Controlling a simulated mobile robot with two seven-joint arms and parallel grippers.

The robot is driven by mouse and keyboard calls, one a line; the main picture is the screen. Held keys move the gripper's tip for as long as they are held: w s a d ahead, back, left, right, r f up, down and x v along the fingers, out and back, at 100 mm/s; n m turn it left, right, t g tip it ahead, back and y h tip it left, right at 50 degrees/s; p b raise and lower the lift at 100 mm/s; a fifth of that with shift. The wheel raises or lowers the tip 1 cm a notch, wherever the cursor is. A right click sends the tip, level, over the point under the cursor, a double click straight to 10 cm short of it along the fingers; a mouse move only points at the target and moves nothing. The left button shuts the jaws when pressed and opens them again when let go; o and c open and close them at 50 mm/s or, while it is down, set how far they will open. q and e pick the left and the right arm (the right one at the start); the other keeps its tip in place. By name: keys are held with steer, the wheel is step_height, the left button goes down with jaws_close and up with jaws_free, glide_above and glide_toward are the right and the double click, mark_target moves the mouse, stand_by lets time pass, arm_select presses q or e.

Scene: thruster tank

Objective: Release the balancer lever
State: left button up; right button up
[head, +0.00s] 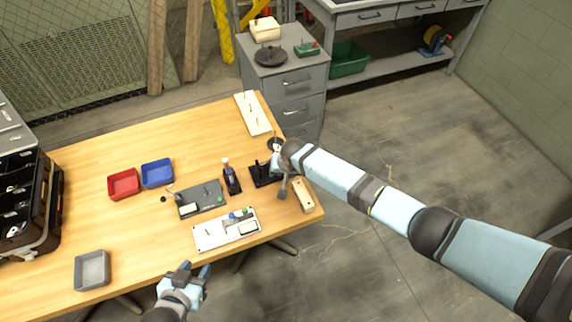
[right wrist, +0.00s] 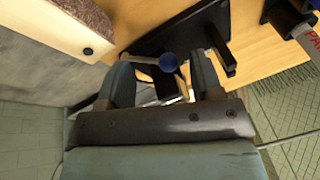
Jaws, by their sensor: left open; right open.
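A black stand (right wrist: 190,30) with a flat base and upright is just beyond. In the head view my right gripper (head: 280,172) is over the table's right end, beside the black stand (head: 262,177) and partly covering that area. My left gripper (head: 194,271) is open and empty at the table's front edge.
A wooden block (head: 304,195) lies right of the black stand. A dark bottle on a base (head: 230,178), a grey plate (head: 202,200) and a white board (head: 212,234) lie to its left. Red (head: 123,184) and blue (head: 157,173) bins and a grey tray (head: 92,270) stand farther left.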

steer(key=v, duration=1.2)
steer(key=shift+s+r, duration=0.15)
steer(key=shift+r, duration=0.25)
